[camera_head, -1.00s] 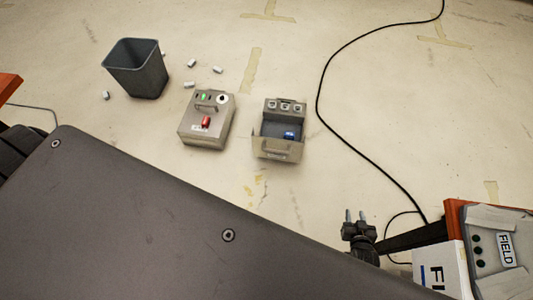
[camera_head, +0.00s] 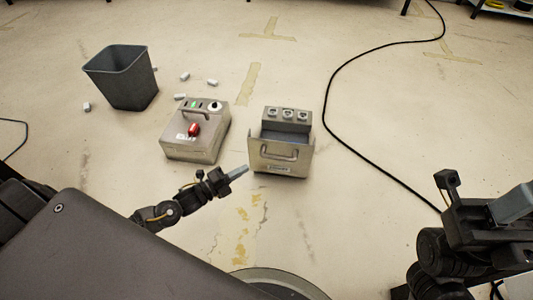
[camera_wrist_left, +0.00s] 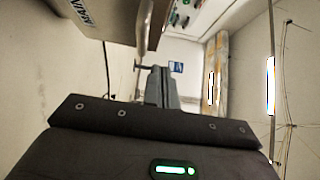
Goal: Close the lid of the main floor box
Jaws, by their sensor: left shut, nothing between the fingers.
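The open floor box (camera_head: 286,120) stands at the centre in the head view, with round sockets on its raised back part. Its lid (camera_head: 280,157) stands up on the near side, with a handle and a small label, and hides most of the inside. A panel (camera_wrist_left: 95,15) lettered "MAIN" is close at the upper left in the wrist view. My left gripper (camera_head: 238,172) is shut and empty, just left of the lid's lower left edge. Its shut fingers show in the wrist view (camera_wrist_left: 160,88). Part of my right gripper (camera_head: 480,205) shows at the right; its jaw state is unclear.
A closed floor box (camera_head: 194,145) with a red part and green light stands left of the open one. A grey bin (camera_head: 122,80) and several small white pieces (camera_head: 184,76) lie behind it. A black cable (camera_head: 340,80) runs along the right. The floor between is clear.

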